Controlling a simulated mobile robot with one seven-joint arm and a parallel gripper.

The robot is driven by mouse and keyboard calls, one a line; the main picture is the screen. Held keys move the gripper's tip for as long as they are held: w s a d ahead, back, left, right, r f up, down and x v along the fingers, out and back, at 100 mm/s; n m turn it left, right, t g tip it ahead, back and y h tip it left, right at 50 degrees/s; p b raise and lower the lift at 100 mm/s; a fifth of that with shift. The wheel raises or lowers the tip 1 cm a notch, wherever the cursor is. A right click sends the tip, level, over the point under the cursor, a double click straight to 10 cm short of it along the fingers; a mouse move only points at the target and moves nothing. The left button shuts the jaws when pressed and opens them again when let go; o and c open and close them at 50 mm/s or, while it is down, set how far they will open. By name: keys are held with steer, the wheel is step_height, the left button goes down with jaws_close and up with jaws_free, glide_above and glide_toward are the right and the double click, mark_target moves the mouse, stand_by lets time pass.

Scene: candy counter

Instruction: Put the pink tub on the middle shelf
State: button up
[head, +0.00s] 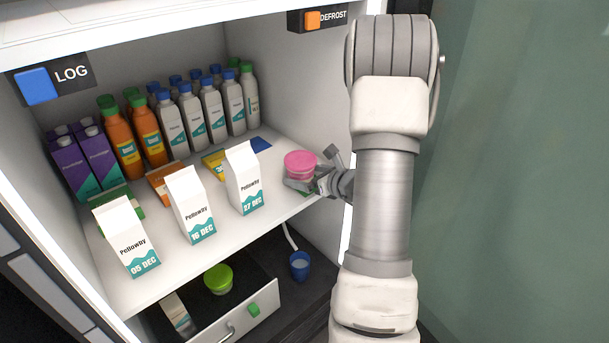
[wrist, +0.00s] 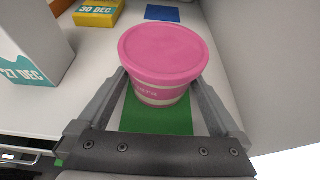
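The pink tub (head: 300,164) has a pink lid and a pale body with a pink band. It stands upright at the right end of the white middle shelf (head: 262,214), and in the wrist view (wrist: 164,60) it appears to rest on a green patch (wrist: 160,120). My gripper (head: 313,170) is open around the tub, one finger on each side. In the wrist view the fingers (wrist: 160,88) flank its body, with narrow gaps low down; contact under the lid's rim cannot be told.
Pellowby cartons (head: 246,179) stand left of the tub along the shelf front. Several bottles (head: 210,110) and purple cartons (head: 85,160) fill the back and left. The cabinet's side wall (head: 300,100) is close on the right. Below, an open drawer (head: 250,308) holds a green-lidded tub (head: 218,278).

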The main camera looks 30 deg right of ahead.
steer(key=shift+r, duration=0.25)
steer(key=p+v, duration=0.3)
steer(key=v, duration=0.9)
steer(key=shift+f, duration=0.15)
